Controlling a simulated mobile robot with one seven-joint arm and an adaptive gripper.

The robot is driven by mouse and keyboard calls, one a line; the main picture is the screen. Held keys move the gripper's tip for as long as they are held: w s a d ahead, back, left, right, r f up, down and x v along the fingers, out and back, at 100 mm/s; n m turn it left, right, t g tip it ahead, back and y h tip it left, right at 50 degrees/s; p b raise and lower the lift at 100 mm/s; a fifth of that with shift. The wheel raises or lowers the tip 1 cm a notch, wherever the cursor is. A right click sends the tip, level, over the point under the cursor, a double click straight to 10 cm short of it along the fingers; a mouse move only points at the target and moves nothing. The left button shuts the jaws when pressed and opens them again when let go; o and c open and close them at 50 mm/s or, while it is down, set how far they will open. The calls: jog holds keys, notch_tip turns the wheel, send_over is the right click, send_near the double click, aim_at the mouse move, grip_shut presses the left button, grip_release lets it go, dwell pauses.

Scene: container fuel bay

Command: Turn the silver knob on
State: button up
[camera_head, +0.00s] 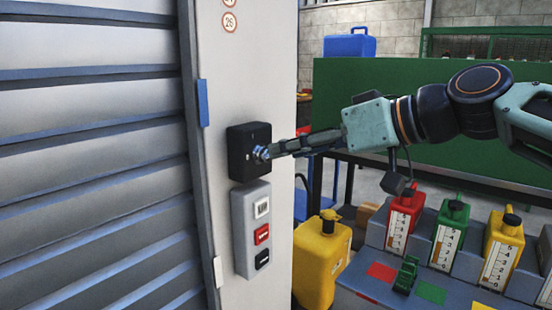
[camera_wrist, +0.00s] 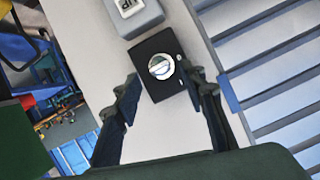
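The silver knob (camera_wrist: 161,66) is round and sits on a black square switch box (camera_wrist: 172,88) in the wrist view. In the head view the knob (camera_head: 261,154) shows on the box (camera_head: 243,138), which is fixed to a pale grey post. My gripper (camera_wrist: 161,77) is open, with one finger on each side of the knob and a gap to it on both sides. In the head view my gripper (camera_head: 275,151) reaches in from the right with its fingertips at the knob. Whether the fingertips touch the box face I cannot tell.
A grey button panel (camera_head: 241,231) with white, red and black buttons is just below the box. A slatted shutter (camera_head: 90,160) is at left. Yellow (camera_head: 323,262), red (camera_head: 405,213) and green (camera_head: 450,232) canisters stand lower right. A green panel (camera_head: 400,100) is behind my arm.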

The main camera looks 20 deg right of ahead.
aim_at(265, 155)
jog(key=shift+x, duration=2.2)
jog(key=shift+c, duration=0.2)
grip_shut()
